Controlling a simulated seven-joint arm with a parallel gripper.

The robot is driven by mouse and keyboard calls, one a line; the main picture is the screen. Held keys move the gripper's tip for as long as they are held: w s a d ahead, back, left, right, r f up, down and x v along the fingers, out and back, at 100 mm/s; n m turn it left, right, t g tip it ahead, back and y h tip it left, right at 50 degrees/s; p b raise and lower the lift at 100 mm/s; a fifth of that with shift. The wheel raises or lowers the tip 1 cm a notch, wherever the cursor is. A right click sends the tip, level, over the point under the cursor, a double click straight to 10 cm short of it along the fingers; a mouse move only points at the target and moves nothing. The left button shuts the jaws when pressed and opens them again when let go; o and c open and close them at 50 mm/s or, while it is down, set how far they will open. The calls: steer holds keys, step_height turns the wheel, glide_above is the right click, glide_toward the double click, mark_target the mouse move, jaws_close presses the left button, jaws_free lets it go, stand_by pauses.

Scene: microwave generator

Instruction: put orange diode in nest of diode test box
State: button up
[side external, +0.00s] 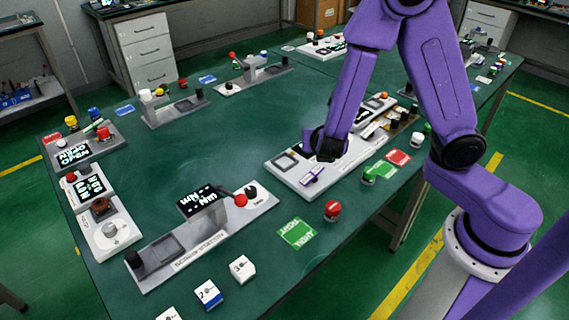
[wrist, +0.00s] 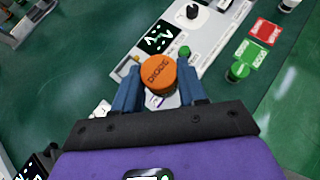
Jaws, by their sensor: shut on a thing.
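The orange diode (wrist: 158,72) is a round orange cap with dark lettering on top, seen in the wrist view. My gripper (wrist: 157,80) is shut on it, with one blue finger on each side. In the side view my gripper (side external: 314,170) is over the near-left part of a light grey box (side external: 278,171) with a dark square at its left end. The diode cannot be made out there. In the wrist view a grey panel (wrist: 215,45) with a dark screen and a green knob lies beyond the diode. The nest cannot be clearly told.
A red card (side external: 398,157), a green card and a green-topped piece (side external: 369,175) lie right of the box. A red-topped piece (side external: 332,211) and another green card (side external: 297,233) lie nearer. A station with a tilted screen (side external: 197,200) stands left. Green table between is clear.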

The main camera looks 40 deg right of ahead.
steer(key=shift+w+d+f, duration=0.15)
steer(key=shift+w+f, duration=0.1)
steer(key=shift+w, duration=0.1)
steer(key=w+f, duration=0.3)
steer(key=w, duration=0.4)
glide_above(289, 167)
steer(key=f, duration=0.3)
steer(key=w+f, duration=0.1)
steer(key=shift+d+f, duration=0.1)
steer(key=shift+f, duration=0.3)
steer(key=shift+w+f, duration=0.55)
steer(key=shift+f, duration=1.65)
steer(key=o, duration=1.2)
steer(key=shift+f, duration=0.15)
